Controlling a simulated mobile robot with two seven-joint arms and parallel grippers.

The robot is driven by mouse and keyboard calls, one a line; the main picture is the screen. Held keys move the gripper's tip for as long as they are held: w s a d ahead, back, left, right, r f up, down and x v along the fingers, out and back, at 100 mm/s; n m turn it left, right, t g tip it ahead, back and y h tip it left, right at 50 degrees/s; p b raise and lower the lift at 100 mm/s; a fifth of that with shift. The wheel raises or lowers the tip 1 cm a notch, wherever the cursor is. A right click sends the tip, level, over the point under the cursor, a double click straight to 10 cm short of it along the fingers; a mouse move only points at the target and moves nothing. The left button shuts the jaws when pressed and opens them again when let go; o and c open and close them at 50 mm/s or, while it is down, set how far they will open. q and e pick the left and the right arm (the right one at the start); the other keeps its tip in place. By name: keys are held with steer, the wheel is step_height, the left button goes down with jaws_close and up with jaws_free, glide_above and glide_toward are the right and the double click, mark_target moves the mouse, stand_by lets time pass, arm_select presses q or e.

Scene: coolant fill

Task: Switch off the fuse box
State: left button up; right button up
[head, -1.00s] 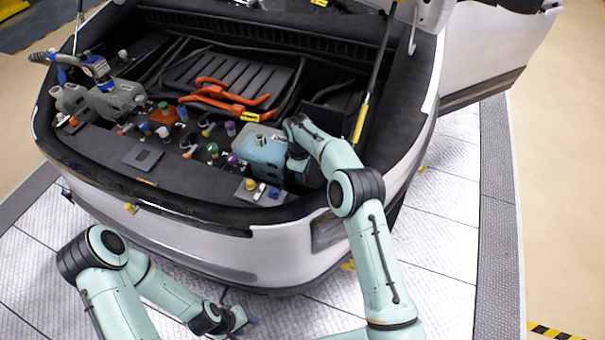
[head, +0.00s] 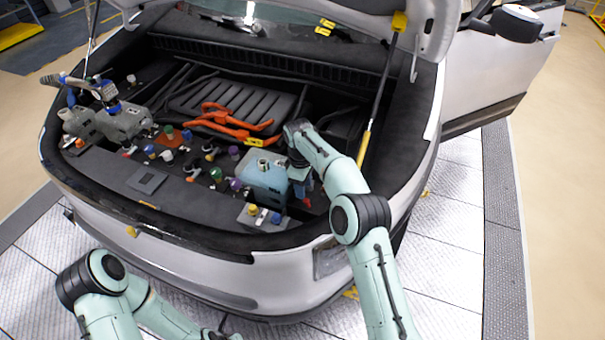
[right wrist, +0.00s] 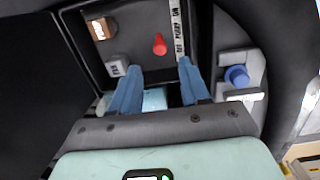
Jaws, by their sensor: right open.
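In the right wrist view the fuse box (right wrist: 208,40) looks like a dark panel with a small red switch lever (right wrist: 159,44). A white strip with printed marks (right wrist: 177,28) runs just right of the lever. My right gripper (right wrist: 160,66) is open, its two blue fingers apart, with the lever between and just beyond the fingertips. It does not visibly touch the lever. In the head view my right gripper (head: 302,190) reaches down into the car's bay, right of the blue-grey tank; the fuse box is mostly hidden there. My left arm is at the bottom left, its gripper cut off.
The blue-grey tank (head: 264,178) stands close left of my right gripper. Orange cables (head: 232,122) and several coloured caps fill the bay. A hood strut (head: 380,90) rises right of my right arm. A blue knob (right wrist: 237,76) sits right of the fingers.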

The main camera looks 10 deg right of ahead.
step_height(320, 180, up, 6)
steer(key=shift+a, duration=0.15)
steer(key=shift+w, duration=0.1)
stand_by(0.5)
